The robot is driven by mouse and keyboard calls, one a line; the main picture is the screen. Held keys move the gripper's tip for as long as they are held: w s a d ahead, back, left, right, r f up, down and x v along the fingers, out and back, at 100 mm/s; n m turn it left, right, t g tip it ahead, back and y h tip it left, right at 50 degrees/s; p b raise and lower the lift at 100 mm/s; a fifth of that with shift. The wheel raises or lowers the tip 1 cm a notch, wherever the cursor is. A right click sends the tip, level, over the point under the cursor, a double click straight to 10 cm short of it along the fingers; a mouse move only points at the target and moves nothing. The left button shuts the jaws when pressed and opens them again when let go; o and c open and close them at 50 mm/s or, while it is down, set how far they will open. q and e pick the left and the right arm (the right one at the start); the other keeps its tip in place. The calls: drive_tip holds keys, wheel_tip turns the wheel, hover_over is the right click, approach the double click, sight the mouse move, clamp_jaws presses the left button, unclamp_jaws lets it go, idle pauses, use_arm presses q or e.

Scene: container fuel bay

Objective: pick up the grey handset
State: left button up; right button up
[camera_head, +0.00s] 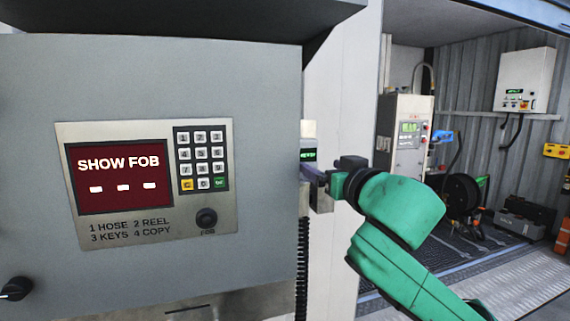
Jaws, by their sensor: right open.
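The grey handset (308,131) is upright at the right side of the grey cabinet, in a narrow strip beside the cabinet's edge. A small dark screen with green text shows on it. Its lower part is hidden by my gripper, and the cabinet edge may hide its left side. A black coiled cord (302,265) hangs below it. My right gripper (312,177) is open at the handset's lower part, its arm coming in from the lower right. I cannot tell whether the fingers touch the handset.
The cabinet (265,90) fills the left, with a keypad (202,160) and a red screen (118,177) reading "SHOW FOB". An open bay at right holds a pump (405,150) and a black reel (458,195).

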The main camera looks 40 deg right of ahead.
sight(309, 155)
drive_tip(key=p+x, duration=0.1)
drive_tip(key=x, duration=0.1)
drive_tip(key=p+x, duration=0.1)
drive_tip(key=x, duration=0.2)
drive_tip(key=p+x, duration=0.2)
drive_tip(key=shift+w+d+r, duration=0.2)
drive_tip(key=shift+w+d, duration=0.1)
drive_tip(key=shift+d, duration=0.15)
drive_tip(key=p+x, duration=0.1)
drive_tip(key=x, duration=0.1)
drive_tip(key=p+x, duration=0.1)
drive_tip(key=shift+w+d+p, duration=0.25)
drive_tip(key=shift+d+p, duration=0.15)
drive_tip(key=shift+w+d+f, duration=0.15)
drive_tip(key=shift+w, duration=0.1)
use_arm(q)
wheel_tip(309, 155, up, 9)
drive_tip(key=shift+s+f, duration=0.2)
drive_tip(key=shift+s, duration=0.15)
use_arm(e)
drive_tip(key=shift+w+f, duration=0.1)
drive_tip(key=shift+w, duration=0.2)
use_arm(q)
drive_tip(key=shift+s+d, duration=0.1)
use_arm(e)
clamp_jaws()
